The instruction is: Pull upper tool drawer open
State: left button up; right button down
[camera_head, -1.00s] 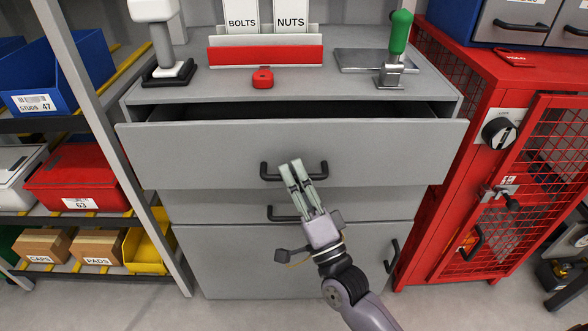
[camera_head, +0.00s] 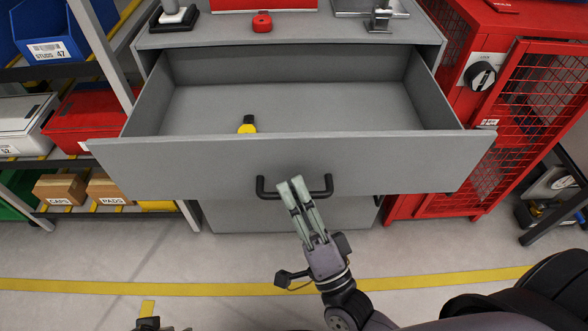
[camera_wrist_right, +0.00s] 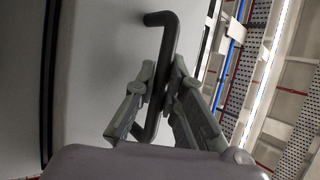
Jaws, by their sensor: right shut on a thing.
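The upper tool drawer (camera_head: 200,167) is grey and stands well out of its cabinet, so its inside shows. Its dark bar handle (camera_head: 328,188) is on the middle of the front. My right gripper (camera_head: 291,184) is shut on this handle, with its arm coming up from below. In the right wrist view, the handle (camera_wrist_right: 166,40) passes between the two fingers (camera_wrist_right: 153,98), beside the grey drawer front (camera_wrist_right: 95,75). My left gripper's fingers do not show.
A yellow and black item (camera_head: 247,125) lies in the drawer, partly hidden by its front. A red mesh cabinet (camera_head: 455,110) stands right, a bin shelf (camera_head: 100,50) left. The floor (camera_head: 230,260) in front of the drawer is mostly clear.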

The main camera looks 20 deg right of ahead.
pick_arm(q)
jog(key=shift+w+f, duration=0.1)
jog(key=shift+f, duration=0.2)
pick_arm(e)
jog(key=shift+s+a, duration=0.15)
jog(key=shift+s, duration=0.3)
jog(key=c, duration=1.9)
grip_release()
jog(key=v, duration=1.2)
